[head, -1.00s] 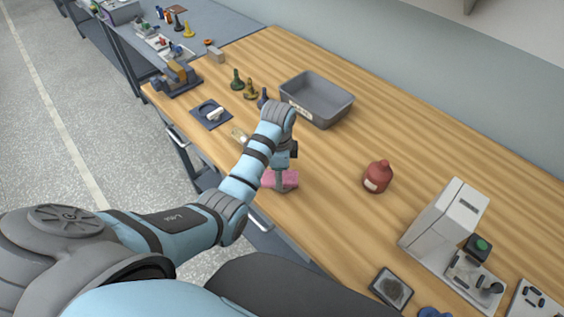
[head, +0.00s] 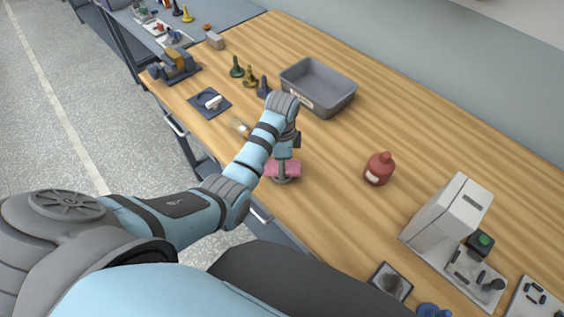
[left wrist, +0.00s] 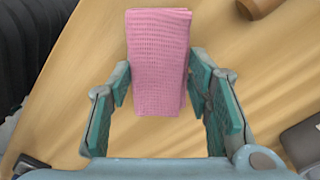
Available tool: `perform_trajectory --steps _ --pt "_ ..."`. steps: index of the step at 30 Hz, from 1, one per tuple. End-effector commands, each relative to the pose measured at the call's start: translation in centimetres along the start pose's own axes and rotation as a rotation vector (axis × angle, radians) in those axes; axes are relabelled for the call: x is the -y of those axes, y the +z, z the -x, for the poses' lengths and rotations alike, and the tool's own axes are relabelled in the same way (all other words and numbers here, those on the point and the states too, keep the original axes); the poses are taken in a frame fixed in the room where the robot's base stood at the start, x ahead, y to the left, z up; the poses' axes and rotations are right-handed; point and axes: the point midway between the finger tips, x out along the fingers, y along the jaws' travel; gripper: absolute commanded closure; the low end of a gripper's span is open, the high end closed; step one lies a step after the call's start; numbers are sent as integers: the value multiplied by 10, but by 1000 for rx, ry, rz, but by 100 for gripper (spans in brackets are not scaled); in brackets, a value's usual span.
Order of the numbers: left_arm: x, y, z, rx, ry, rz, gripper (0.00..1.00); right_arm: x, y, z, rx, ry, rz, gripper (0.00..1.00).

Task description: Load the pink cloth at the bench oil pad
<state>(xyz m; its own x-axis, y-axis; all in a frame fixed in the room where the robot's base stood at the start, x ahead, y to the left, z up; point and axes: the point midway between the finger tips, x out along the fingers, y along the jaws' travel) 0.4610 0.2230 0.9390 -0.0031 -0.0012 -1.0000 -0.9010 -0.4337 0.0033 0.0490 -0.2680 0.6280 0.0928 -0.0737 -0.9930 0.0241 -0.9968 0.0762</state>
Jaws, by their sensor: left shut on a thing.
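The pink folded cloth (head: 291,169) is at my left gripper (head: 284,168), over the near part of the wooden bench. In the left wrist view the cloth (left wrist: 158,55) reaches forward from between the two teal finger pads of the left gripper (left wrist: 160,85), which is shut on it. I cannot tell whether the cloth touches the bench. A dark square dish with a grey pad (head: 391,283), likely the oil pad, lies at the near edge, lower right of the gripper. My right gripper is not in view.
A red bottle (head: 379,169) stands right of the gripper. A grey bin (head: 318,87), several dark bobbin-like pieces (head: 250,77) and a blue mat (head: 209,103) lie farther back. A white machine (head: 447,222) stands at right. The bench between cloth and dish looks clear.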

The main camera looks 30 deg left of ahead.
Motion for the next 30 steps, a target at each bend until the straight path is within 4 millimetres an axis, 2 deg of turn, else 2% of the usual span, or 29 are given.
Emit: perform_trajectory --steps 4,30 --pt "0 0 -2 0 0 0 77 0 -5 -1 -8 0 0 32" --pt "0 0 -8 0 1 0 77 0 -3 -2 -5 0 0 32"
